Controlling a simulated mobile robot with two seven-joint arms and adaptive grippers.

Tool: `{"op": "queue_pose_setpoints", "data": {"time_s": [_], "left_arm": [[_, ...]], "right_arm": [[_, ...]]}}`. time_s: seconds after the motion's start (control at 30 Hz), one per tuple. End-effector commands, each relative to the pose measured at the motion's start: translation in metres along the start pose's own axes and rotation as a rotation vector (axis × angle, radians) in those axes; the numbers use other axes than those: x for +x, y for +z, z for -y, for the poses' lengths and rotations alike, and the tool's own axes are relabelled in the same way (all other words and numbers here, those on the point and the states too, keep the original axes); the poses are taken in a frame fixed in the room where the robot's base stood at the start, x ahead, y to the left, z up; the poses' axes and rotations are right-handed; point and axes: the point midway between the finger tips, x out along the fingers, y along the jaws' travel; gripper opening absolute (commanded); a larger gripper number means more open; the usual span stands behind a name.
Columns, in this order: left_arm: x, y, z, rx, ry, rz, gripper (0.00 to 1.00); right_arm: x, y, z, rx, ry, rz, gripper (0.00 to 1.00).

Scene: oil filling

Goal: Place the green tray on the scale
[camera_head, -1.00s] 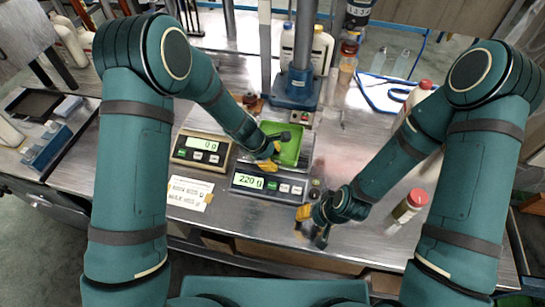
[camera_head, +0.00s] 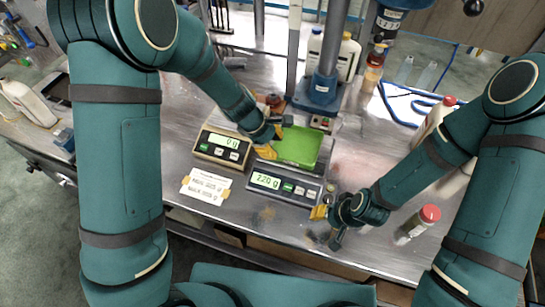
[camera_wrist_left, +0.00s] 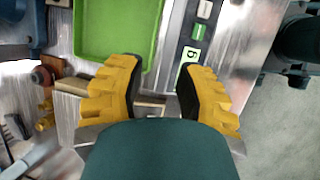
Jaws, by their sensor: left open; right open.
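The green tray (camera_head: 299,147) lies on the pan of the dark scale (camera_head: 272,192), whose display reads 220 g. My left gripper (camera_head: 272,139) is open at the tray's left edge, with nothing between its fingers. In the left wrist view, the tray (camera_wrist_left: 115,25) lies beyond the open left fingers (camera_wrist_left: 158,72), and part of the scale's panel (camera_wrist_left: 197,30) shows beside it. My right gripper (camera_head: 327,226) is open and empty, low over the table's front, right of the scale. The pan under the tray is mostly hidden.
A beige scale (camera_head: 222,147) reading 0 g stands left of the dark one. A handwritten card (camera_head: 206,186) lies in front. A blue press stand (camera_head: 318,92) rises behind the tray. Bare metal table lies between scale and bottles.

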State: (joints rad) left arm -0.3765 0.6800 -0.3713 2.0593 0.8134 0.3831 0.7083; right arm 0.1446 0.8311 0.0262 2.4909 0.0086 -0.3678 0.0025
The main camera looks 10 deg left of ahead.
Motion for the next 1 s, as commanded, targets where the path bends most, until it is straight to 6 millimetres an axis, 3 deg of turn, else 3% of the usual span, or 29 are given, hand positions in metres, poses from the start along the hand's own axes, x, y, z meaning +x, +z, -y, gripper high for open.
{"op": "queue_pose_setpoints", "data": {"time_s": [0.07,0.2,0.3,0.4,0.6,1.0], "left_arm": [[0.012,-0.017,0.022,0.076,-0.035,-0.039,0.34],[0.04,-0.054,0.084,0.392,-0.116,-0.116,0.34],[0.055,-0.065,0.124,0.67,-0.142,-0.125,0.34],[0.065,-0.063,0.152,0.914,-0.123,-0.108,0.34],[0.07,-0.048,0.175,1.193,-0.044,-0.076,0.34],[0.07,-0.045,0.175,1.228,-0.029,-0.075,0.34]], "right_arm": [[0.0,0.0,0.0,0.0,0.0,0.0,0.47],[0.0,0.0,0.0,0.0,0.0,0.0,0.47],[0.0,0.0,0.0,0.0,0.0,0.0,0.47],[0.0,0.0,0.0,0.001,0.0,0.0,0.47],[0.0,0.0,0.0,0.001,0.0,0.0,0.47],[0.0,0.0,0.0,0.001,0.0,0.0,0.47]]}}
